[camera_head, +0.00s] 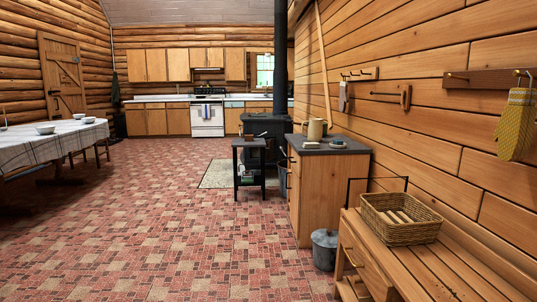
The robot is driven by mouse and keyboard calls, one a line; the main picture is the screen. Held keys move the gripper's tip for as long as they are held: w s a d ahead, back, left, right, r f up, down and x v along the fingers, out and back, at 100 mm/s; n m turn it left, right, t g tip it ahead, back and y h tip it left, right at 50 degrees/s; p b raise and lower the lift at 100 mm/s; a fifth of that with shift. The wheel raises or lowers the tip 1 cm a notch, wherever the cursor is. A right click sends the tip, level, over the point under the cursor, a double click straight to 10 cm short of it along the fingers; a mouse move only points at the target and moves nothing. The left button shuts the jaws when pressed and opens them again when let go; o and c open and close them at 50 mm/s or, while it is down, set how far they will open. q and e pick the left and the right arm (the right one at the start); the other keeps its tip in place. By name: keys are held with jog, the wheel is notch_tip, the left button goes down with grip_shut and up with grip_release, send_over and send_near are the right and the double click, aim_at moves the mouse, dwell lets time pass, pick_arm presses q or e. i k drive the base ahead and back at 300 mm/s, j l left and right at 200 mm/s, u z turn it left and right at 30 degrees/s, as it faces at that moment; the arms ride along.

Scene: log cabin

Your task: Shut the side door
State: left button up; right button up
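A wooden plank door (63,77) with diagonal bracing stands in the log wall at the far left, beyond the table. It looks roughly in line with its wall, but from here I cannot tell whether it is fully shut or slightly ajar. The table hides part of the area in front of its lower left. Neither of my grippers is in view.
A cloth-covered table (45,147) with bowls stands at left. The patterned floor (150,215) is open through the middle. A black stove (264,128), small black side table (248,165), wooden cabinet (332,190), grey pot (324,250) and bench with a basket (402,217) line the right.

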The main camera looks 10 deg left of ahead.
aim_at(270, 156)
jog(key=i+j+u, duration=0.25)
jog(key=i, duration=0.35)
jog(key=i+u, duration=0.3)
jog(key=i, duration=2.9)
jog(key=i+z, duration=0.15)
jog(key=i, duration=0.35)
jog(key=i+j+z, duration=0.15)
jog(key=i, duration=0.3)
jog(key=i+j+z, duration=0.15)
jog(key=i, duration=0.35)
jog(key=i+j+z, duration=0.15)
jog(key=i+j, duration=0.15)
jog(key=i, duration=0.15)
